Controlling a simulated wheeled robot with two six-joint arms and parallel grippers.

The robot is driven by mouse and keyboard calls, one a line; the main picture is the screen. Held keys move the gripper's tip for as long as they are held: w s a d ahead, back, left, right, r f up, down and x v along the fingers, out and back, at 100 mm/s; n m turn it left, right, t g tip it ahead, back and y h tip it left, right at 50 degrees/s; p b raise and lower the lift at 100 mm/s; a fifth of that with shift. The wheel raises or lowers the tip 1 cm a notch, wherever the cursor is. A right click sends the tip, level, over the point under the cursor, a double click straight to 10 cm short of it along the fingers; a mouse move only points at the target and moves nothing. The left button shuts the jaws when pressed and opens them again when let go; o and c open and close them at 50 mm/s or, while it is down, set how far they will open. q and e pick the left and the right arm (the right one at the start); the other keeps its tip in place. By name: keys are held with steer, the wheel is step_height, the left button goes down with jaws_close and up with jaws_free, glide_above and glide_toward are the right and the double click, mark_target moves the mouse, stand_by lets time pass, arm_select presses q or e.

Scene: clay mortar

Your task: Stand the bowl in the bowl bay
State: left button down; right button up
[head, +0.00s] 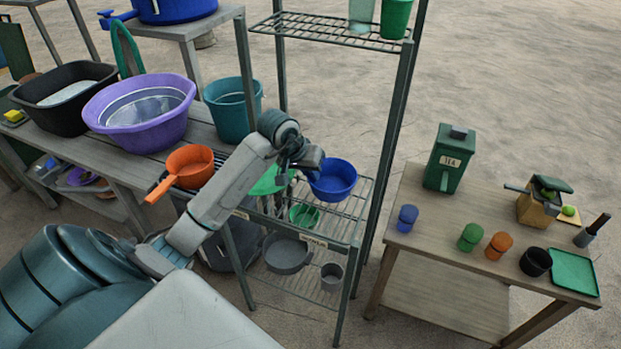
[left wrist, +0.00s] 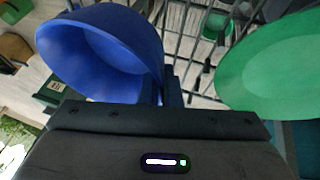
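The blue bowl (head: 335,184) is at the tip of my left gripper (head: 309,163), over the rack's wire shelf in the head view. In the left wrist view, the bowl (left wrist: 105,50) fills the upper left, its hollow side showing and its edge at the fingers. My left gripper appears shut on its rim; the fingers are mostly hidden. The wire rack (head: 345,215) carries a front label (head: 313,240), too small to read surely. A green bowl (head: 304,215) sits in the rack, and a green plate (head: 268,183) is partly behind my arm. My right gripper is out of view.
A rack post (head: 385,150) rises just right of the blue bowl. An orange pan (head: 190,167) and purple tub (head: 140,112) stand left on the bench. Grey pots (head: 287,254) sit on the lower shelf. A table (head: 430,225) with cups and a tea box stands right.

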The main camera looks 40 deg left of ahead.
arm_select(q)
step_height(320, 180, down, 2)
steer(key=shift+f+p, duration=0.1)
steer(key=shift+p, duration=0.35)
steer(key=shift+f, duration=0.35)
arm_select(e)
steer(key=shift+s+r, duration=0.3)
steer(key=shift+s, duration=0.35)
arm_select(q)
steer(key=shift+f, duration=0.1)
steer(key=c, duration=2)
jaws_free()
steer(key=shift+c, duration=0.2)
steer(key=o, duration=0.4)
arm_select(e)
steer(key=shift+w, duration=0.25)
